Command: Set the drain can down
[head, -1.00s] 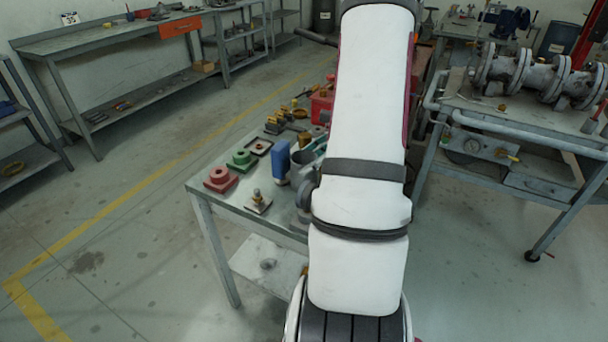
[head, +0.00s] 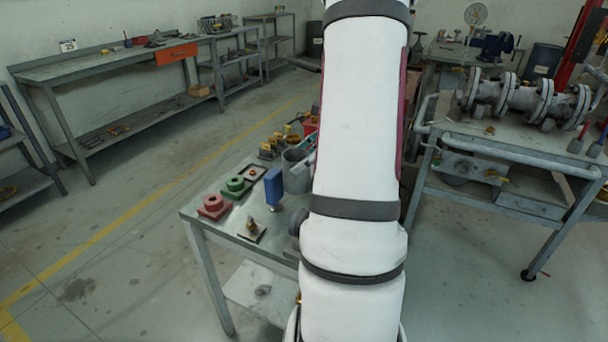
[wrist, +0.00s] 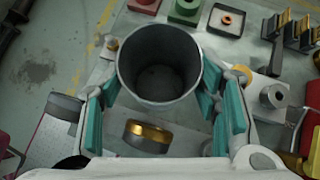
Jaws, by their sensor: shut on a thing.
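The drain can (wrist: 160,85) is a grey, open-topped, empty cylinder, seen from above in the wrist view. My gripper (wrist: 162,92) has teal-padded fingers on either side of it and is shut on it. In the head view the can (head: 295,172) shows upright beside my white arm, partly hidden by it, over the grey workbench (head: 213,240). A bit of teal finger (head: 309,143) shows at its right. I cannot tell whether the can's bottom touches the bench top.
A blue object (head: 273,187) stands just left of the can. A red block (head: 213,206), a green block (head: 235,186), a small tray (wrist: 227,20) and a fitting on a plate (head: 252,229) lie near the bench's left edge. A brass-topped cylinder (wrist: 147,135) is close to the gripper.

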